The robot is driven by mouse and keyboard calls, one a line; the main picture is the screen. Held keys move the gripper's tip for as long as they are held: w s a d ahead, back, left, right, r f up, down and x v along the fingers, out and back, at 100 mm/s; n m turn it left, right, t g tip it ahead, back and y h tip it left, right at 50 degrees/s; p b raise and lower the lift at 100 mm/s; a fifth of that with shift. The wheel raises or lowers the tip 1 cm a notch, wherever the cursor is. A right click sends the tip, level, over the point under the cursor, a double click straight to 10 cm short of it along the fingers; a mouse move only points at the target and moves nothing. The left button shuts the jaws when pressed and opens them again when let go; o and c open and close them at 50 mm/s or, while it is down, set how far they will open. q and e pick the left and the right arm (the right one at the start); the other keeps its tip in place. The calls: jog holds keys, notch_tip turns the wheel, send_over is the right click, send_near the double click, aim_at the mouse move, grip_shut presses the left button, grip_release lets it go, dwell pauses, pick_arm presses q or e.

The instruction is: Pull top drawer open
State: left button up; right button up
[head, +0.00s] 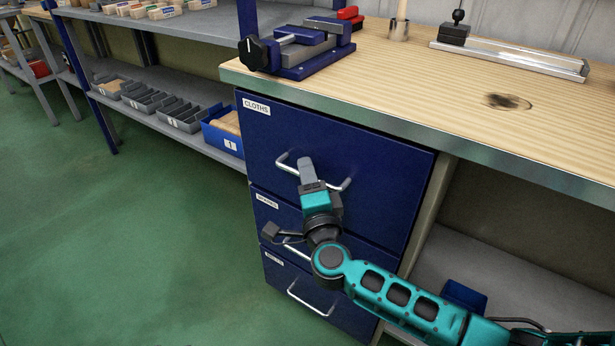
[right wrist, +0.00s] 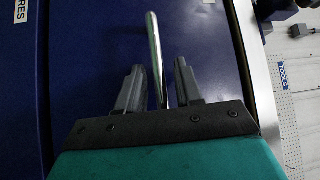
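The top drawer (head: 375,165) is the dark blue front labelled CLOTHS in the head view, flush with the cabinet and closed. Its silver bar handle (head: 284,163) runs across the front. My right gripper (head: 320,187) is at the middle of this handle. In the right wrist view the handle bar (right wrist: 155,60) lies between the two dark fingers (right wrist: 158,85), with a gap on each side, nearer the right finger. The right gripper is open around the bar and partly hides it in the head view. My left gripper is not in view.
Two lower drawers with similar handles (head: 312,304) are below, both closed. The wooden worktop (head: 420,95) overhangs above, with a blue vise (head: 298,50) at its corner. A shelf with bins (head: 180,118) stands behind left. Green floor (head: 130,230) in front of the drawers is clear.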

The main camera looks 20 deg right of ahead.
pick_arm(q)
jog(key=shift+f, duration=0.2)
pick_arm(e)
grip_shut()
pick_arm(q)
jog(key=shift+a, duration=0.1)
pick_arm(e)
jog(key=shift+s+a, duration=0.1)
